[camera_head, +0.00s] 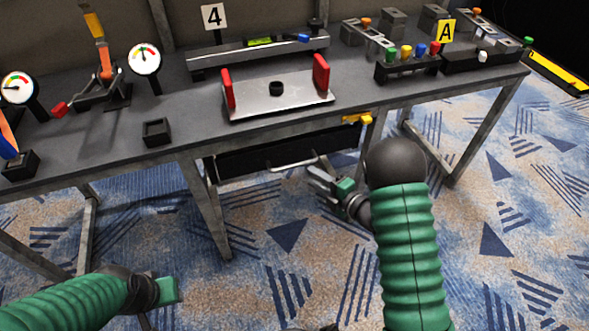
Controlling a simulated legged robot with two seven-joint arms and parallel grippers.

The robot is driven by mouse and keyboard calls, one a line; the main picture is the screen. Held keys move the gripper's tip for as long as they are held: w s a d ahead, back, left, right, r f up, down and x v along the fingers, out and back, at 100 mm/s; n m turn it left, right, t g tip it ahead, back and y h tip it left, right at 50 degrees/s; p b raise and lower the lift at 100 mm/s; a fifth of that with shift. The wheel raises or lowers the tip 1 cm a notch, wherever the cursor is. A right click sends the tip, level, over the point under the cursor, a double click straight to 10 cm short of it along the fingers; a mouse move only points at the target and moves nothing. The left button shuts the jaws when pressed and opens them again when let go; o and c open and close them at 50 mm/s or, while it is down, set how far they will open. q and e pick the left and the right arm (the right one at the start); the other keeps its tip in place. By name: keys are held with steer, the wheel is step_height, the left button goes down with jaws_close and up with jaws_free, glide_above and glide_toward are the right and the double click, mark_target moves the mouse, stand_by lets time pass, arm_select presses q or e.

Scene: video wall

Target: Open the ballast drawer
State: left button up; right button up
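The black drawer (240,163) hangs under the dark workbench (190,105), below the metal plate with red ends. Its pale bar handle (292,165) is on the front. My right gripper (314,180) is just right of and below the handle. Its two fingers look apart and point left, with nothing seen between them; I cannot tell whether a finger touches the handle. My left gripper (166,291) is low at the left, over the carpet and far from the drawer. Its fingers are mostly hidden.
A yellow part (357,118) sticks out at the bench edge right of the drawer. A metal bench leg (205,210) stands left of it. A metal plate with red ends (300,97), gauges (145,60) and colored knobs (406,52) are on top. The carpet in front is clear.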

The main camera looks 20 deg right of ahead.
mark_target(295, 166)
steer(key=b+x, duration=0.2)
steer(key=x, duration=0.6)
steer(key=shift+w+a+f, duration=0.15)
steer(key=shift+w+f, duration=0.05)
steer(key=shift+w, duration=0.15)
steer(key=shift+w+a, duration=0.15)
steer(key=shift+w, duration=0.1)
steer(key=shift+r, duration=0.1)
steer(key=shift+c, duration=0.3)
jaws_close()
steer(key=shift+s, duration=0.1)
